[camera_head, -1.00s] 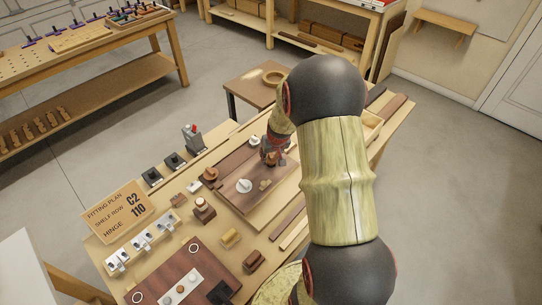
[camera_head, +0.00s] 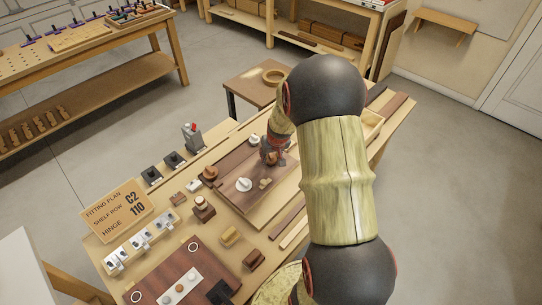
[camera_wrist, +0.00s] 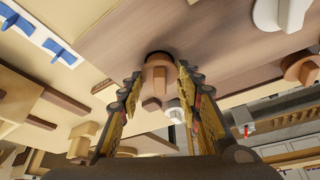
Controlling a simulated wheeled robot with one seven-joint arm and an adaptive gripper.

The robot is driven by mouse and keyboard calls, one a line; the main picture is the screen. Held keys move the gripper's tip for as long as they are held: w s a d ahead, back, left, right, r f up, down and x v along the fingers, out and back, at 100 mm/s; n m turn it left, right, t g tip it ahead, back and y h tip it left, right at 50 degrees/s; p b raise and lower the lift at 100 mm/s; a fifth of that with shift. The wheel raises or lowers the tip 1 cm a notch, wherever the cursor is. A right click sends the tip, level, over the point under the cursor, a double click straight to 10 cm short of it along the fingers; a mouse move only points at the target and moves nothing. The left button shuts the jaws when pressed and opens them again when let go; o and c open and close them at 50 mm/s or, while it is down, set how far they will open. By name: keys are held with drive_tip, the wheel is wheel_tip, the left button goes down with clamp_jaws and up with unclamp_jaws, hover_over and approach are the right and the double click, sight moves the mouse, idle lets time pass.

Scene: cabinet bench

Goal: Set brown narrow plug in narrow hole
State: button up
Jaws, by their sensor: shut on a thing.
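My gripper (camera_head: 273,156) is over the far right part of the brown board (camera_head: 225,190). In the wrist view, my gripper (camera_wrist: 157,88) is shut on a brown plug (camera_wrist: 157,72) with a round head and a raised grip. The plug is against or just above the board face (camera_wrist: 210,35). A dark edge shows along its far side; I cannot tell whether it sits in a hole. The arm and fingers hide the plug in the head view. The narrow hole cannot be made out.
A white knob (camera_head: 244,185) and a small brown piece (camera_head: 265,183) are on the board's near part. Another white knob (camera_head: 254,138) is at its far edge. A brown knob (camera_head: 210,173) is at the left. Loose blocks (camera_head: 229,236) and a sign (camera_head: 118,210) stand nearby.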

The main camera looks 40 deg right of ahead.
drive_tip(key=shift+f, duration=0.25)
drive_tip(key=o, duration=0.9)
drive_tip(key=shift+o, duration=0.6)
drive_tip(key=o, duration=0.3)
drive_tip(key=shift+r, duration=0.15)
drive_tip(key=shift+r+p, duration=2.3)
drive_tip(key=shift+r, duration=1.35)
drive_tip(key=shift+f, duration=0.1)
